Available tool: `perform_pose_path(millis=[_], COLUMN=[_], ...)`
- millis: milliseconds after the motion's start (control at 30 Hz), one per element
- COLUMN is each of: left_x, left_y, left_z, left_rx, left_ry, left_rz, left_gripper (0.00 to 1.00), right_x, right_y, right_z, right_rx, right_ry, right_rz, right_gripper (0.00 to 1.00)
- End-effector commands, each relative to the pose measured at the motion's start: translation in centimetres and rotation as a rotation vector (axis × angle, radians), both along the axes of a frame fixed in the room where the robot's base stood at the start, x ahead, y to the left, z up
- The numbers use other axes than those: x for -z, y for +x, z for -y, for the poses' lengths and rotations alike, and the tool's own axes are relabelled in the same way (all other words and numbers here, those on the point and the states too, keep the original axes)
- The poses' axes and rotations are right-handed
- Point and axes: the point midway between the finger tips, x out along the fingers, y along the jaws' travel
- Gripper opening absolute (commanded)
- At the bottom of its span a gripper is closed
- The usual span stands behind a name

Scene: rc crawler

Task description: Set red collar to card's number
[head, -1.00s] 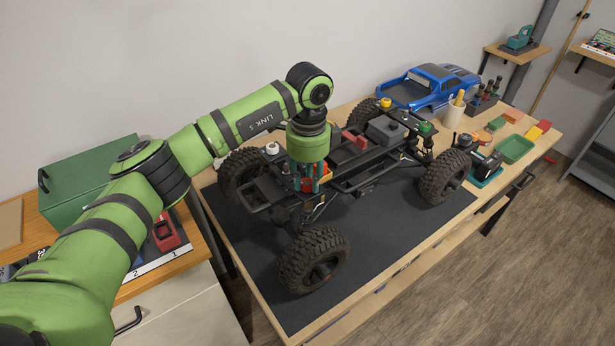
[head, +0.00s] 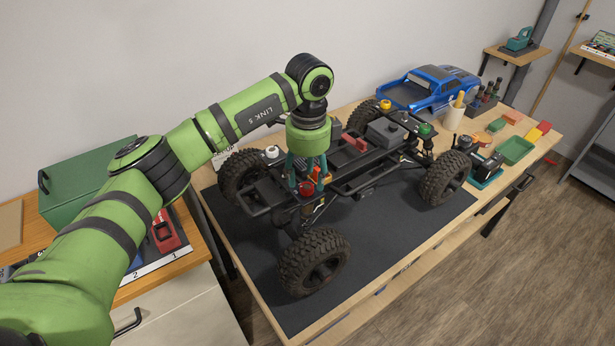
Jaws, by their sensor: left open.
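The red collar (head: 306,188) is on a shock top at the near left corner of the crawler chassis (head: 345,180). My left gripper (head: 307,178) points down over that corner, its teal fingers open around or just above the red collar; I cannot tell whether they touch it. A white card (head: 224,156) stands at the back behind my arm, partly hidden, its print too small to read. A white collar (head: 272,152), a yellow collar (head: 385,103) and a green collar (head: 425,129) top the other corners. My right gripper is not in view.
The crawler stands on a black mat (head: 400,240) with free room at the front. A green box (head: 85,185) stands on the left cabinet.

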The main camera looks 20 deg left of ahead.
Motion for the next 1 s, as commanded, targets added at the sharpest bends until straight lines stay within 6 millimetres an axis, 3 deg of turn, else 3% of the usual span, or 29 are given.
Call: perform_pose_path(millis=[300, 500, 1000], left_x=[-6.9, -9.6, -10.4], left_y=[0.1, 0.1, 0.0], left_z=[0.1, 0.1, 0.1], left_rx=[-0.001, 0.000, -0.001], left_ry=[-0.001, -0.001, 0.000], left_rz=[0.005, 0.003, 0.001], left_gripper=[0.53, 0.53, 0.53], right_x=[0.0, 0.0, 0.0], right_y=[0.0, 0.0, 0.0], right_z=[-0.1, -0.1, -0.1], right_rx=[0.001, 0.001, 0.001], right_ry=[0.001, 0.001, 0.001], right_rz=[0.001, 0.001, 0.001], right_gripper=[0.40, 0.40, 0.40])
